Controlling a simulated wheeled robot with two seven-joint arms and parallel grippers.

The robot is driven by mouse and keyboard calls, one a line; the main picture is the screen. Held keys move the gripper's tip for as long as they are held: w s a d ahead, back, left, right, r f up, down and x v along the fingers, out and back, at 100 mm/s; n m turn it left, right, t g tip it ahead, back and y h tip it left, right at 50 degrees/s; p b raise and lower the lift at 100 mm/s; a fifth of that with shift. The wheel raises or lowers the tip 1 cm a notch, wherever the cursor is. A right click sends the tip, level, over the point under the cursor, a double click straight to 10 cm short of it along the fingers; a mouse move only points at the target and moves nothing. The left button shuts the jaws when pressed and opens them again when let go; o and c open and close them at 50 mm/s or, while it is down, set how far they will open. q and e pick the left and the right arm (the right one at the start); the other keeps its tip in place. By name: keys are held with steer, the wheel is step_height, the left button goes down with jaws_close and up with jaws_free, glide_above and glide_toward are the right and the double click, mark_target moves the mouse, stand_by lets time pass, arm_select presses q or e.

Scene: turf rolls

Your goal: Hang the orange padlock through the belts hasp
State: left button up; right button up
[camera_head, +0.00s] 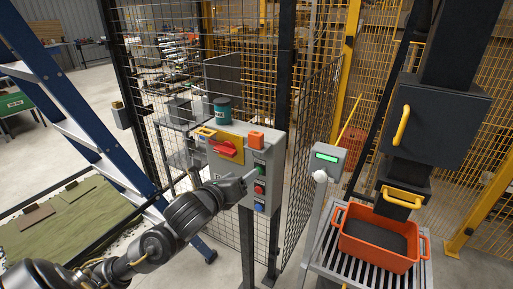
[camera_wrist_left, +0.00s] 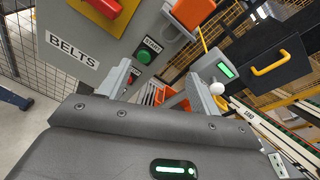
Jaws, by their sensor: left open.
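The orange padlock (camera_head: 256,140) is at the upper right of the grey control box; it also shows at the top of the left wrist view (camera_wrist_left: 193,12). The red belts switch (camera_head: 224,149) sits on a yellow plate (camera_head: 236,158) to its left, with the BELTS label below in the left wrist view. I cannot clearly make out the hasp opening. My left gripper (camera_head: 247,180) is open in front of the box's buttons, below the padlock. Its two fingers (camera_wrist_left: 160,87) show apart, with nothing held between them. My right gripper is not in view.
A green START button (camera_wrist_left: 143,56) is beyond the left fingers. A teal canister (camera_head: 222,110) stands at the top of the box. A dark post and mesh fence stand behind. An orange crate (camera_head: 376,240) sits on rollers at right; a blue ladder (camera_head: 85,125) stands left.

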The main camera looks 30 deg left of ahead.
mark_target(259, 133)
arm_select(q)
steer(key=w+r+m, duration=0.1)
steer(key=r+m, duration=0.1)
steer(key=w+r+m+t+b, duration=0.1)
steer(key=r, duration=0.1)
steer(key=w+r+m+t, duration=0.1)
steer(key=r+m, duration=0.1)
steer(key=shift+a+r+m+b, duration=0.3)
steer(key=shift+r+b, duration=0.1)
steer(key=w, duration=0.3)
steer(key=shift+a+r, duration=0.2)
steer(key=shift+w+p, duration=0.35)
steer(key=shift+w, duration=0.1)
steer(key=shift+w+r+p, duration=0.1)
steer(key=shift+w+p, duration=0.1)
steer(key=shift+p, duration=0.1)
steer(key=w+p, duration=0.2)
steer(key=w, duration=0.1)
steer(key=shift+w+r+p, duration=0.15)
steer(key=shift+w+p, duration=0.15)
steer(key=shift+w, duration=0.6)
steer(key=shift+f, duration=0.2)
steer(key=shift+c, duration=0.6)
steer(key=c, duration=1)
